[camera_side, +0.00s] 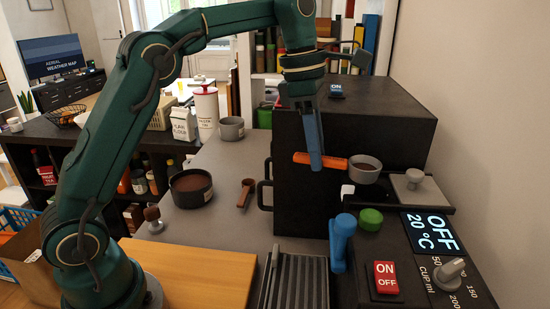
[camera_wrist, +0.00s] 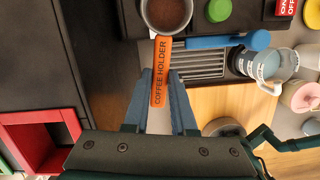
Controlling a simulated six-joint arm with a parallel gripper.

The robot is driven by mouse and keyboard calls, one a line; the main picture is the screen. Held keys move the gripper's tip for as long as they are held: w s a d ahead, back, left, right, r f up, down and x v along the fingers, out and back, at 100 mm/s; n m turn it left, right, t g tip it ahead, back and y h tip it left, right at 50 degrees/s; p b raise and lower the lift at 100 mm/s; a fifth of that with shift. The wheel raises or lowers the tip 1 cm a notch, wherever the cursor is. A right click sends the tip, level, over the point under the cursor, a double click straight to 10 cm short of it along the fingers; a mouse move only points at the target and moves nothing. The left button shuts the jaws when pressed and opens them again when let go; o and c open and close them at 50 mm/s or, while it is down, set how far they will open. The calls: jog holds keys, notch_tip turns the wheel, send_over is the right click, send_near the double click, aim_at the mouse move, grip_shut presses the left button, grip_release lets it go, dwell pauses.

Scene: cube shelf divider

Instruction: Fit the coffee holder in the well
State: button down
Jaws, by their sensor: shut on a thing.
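The coffee holder is a grey cup of brown grounds (camera_side: 365,168) with an orange handle (camera_side: 303,158). In the wrist view its cup (camera_wrist: 167,14) is at the top edge and the handle, lettered COFFEE HOLDER (camera_wrist: 160,60), points down between my fingers. My gripper (camera_side: 316,162) has its blue fingers shut on the handle; they also show in the wrist view (camera_wrist: 161,78). The holder is held roughly level in front of the black machine (camera_side: 300,190), with the cup near a dark ledge (camera_side: 440,207) at right. I cannot make out the well clearly.
A metal tamper (camera_side: 413,179) stands on a plate at right. A blue lever (camera_side: 341,243), green knob (camera_side: 370,218) and red switch (camera_side: 386,277) are below, beside a slatted grille (camera_side: 298,280). A pan of grounds (camera_side: 191,188) and brown scoop (camera_side: 246,192) sit on the grey counter.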

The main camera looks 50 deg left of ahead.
aim_at(328, 159)
jog(key=shift+w+d+n, duration=0.45)
jog(key=shift+d+n, duration=0.25)
jog(key=shift+w+d+f+n, duration=0.15)
jog(key=shift+d+n, duration=0.1)
jog(key=shift+n, duration=0.05)
jog(key=shift+x, duration=1)
jog(key=shift+a+f, duration=0.15)
jog(key=shift+f, duration=1.95)
jog(key=c, duration=0.7)
grip_release()
jog(key=shift+o, duration=0.2)
jog(key=shift+w+d+v, duration=0.1)
jog(key=shift+d+v, duration=0.05)
jog(key=shift+v, duration=0.65)
jog(key=shift+w+d+v, duration=0.1)
jog(key=shift+d+v, duration=0.05)
jog(key=shift+v, duration=0.65)
jog(key=shift+w+d+v, duration=0.1)
jog(key=shift+v, duration=0.7)
jog(key=shift+s+r, duration=0.2)
